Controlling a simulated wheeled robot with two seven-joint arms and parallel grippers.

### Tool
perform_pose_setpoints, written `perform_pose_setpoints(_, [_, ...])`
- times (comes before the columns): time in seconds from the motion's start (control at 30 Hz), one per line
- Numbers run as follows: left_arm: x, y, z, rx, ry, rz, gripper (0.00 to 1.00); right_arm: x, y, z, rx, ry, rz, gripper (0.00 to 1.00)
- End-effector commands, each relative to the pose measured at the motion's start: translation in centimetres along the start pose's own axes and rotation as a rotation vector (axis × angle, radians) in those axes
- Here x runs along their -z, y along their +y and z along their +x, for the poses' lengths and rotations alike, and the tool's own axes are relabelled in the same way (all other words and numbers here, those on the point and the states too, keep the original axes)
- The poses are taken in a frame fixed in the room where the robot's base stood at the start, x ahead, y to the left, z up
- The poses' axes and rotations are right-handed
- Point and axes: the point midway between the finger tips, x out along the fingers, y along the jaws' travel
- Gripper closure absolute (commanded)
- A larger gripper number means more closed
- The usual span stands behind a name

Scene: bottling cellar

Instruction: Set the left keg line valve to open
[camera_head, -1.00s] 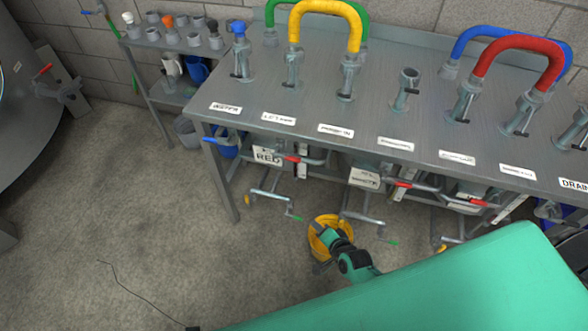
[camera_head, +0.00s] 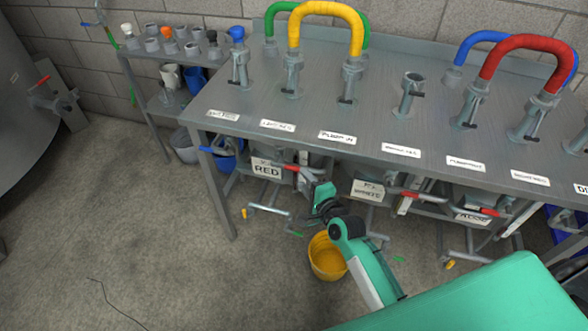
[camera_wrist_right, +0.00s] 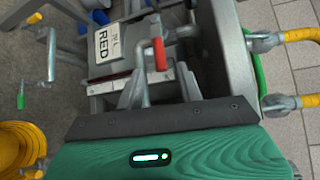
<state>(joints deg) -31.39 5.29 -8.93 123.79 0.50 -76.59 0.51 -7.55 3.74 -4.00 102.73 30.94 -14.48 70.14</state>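A red-handled lever (camera_head: 305,168) sits under the steel table's front edge, beside a sign reading RED (camera_head: 266,168). In the right wrist view the red handle (camera_wrist_right: 160,53) shows ahead of my palm, right of the RED sign (camera_wrist_right: 103,45). My right gripper (camera_head: 309,184) is just below and beside this lever. Its fingers are hard to tell from the grey metal parts, so I cannot tell whether it touches the lever or how far it is open. The table label above seems to read LEFT KEG (camera_head: 277,125), but it is blurred. My left gripper is out of view.
A second red-handled lever (camera_head: 410,194) is farther right under the table (camera_head: 225,98). A yellow bucket (camera_head: 326,262) stands on the floor below my right arm. Yellow and red hoses arch above the tabletop.

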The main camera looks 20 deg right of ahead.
Motion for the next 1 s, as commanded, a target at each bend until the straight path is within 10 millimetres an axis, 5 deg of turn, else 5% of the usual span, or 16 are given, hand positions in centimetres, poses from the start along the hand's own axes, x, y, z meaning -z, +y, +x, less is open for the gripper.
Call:
perform_pose_setpoints(0.4, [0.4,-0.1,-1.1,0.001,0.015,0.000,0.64,0.0,0.1,6.1,0.000,0.000,-0.001,0.63])
perform_pose_setpoints(0.83, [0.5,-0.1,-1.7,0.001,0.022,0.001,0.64,0.0,0.0,6.9,0.000,0.000,-0.001,0.63])
perform_pose_setpoints(1.0, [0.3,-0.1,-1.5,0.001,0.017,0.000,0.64,0.0,0.0,6.9,0.000,0.000,-0.001,0.94])
